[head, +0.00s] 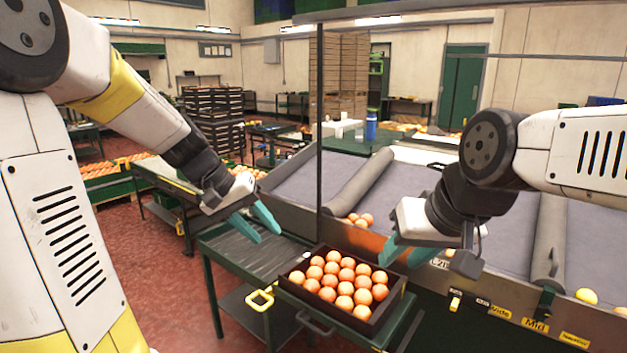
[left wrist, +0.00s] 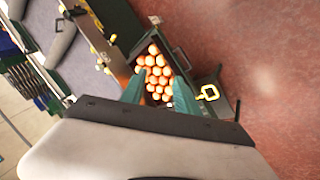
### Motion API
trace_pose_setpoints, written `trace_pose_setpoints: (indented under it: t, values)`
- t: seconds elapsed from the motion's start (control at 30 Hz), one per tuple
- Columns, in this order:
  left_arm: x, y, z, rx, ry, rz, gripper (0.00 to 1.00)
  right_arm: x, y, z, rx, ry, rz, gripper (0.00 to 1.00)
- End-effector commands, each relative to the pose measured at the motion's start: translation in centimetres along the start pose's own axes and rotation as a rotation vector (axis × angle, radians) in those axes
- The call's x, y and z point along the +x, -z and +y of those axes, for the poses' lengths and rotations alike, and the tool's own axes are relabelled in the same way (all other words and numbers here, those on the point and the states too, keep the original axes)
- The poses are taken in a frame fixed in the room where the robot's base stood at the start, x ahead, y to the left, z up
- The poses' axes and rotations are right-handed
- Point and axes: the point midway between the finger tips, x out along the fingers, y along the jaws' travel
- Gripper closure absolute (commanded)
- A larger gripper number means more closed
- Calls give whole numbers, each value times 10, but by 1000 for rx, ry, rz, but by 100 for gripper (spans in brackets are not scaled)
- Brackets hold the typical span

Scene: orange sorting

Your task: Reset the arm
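My left gripper (head: 256,225) is in the middle of the head view, above the green cart and to the upper left of the crate of oranges. Its teal fingers are apart with nothing between them. In the left wrist view its fingers (left wrist: 153,92) are also spread, with the crate further off beyond them. My right gripper (head: 392,252) is just right of the crate, near the edge of the sorting table. Its teal fingers look close together from this angle, and the gap between them is unclear. No object shows in it.
A blue bottle (head: 371,125) stands behind. Red floor is open at left.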

Motion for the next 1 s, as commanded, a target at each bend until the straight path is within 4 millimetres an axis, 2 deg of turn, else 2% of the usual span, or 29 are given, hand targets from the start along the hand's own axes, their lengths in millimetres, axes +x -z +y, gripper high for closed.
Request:
trace_pose_setpoints:
  t: [0.03, 0.1, 0.3, 0.5, 0.7, 1.0]
  values:
    - [-15, -16, 8, 28, 36, 22, 63, 0, 0, 0, 0, 0, 0, 64]
    - [-30, -38, 13, 55, 87, 47, 63, 0, 0, 0, 0, 0, 0, 64]
    - [-66, -96, 16, 122, 214, 148, 63, 0, 0, 0, 0, 0, 0, 64]
    - [-84, -132, 9, 162, 289, 242, 63, 0, 0, 0, 0, 0, 0, 64]
    - [-89, -144, 5, 173, 312, 276, 63, 0, 0, 0, 0, 0, 0, 64]
    - [-89, -143, 5, 172, 312, 276, 63, 0, 0, 0, 0, 0, 0, 64]
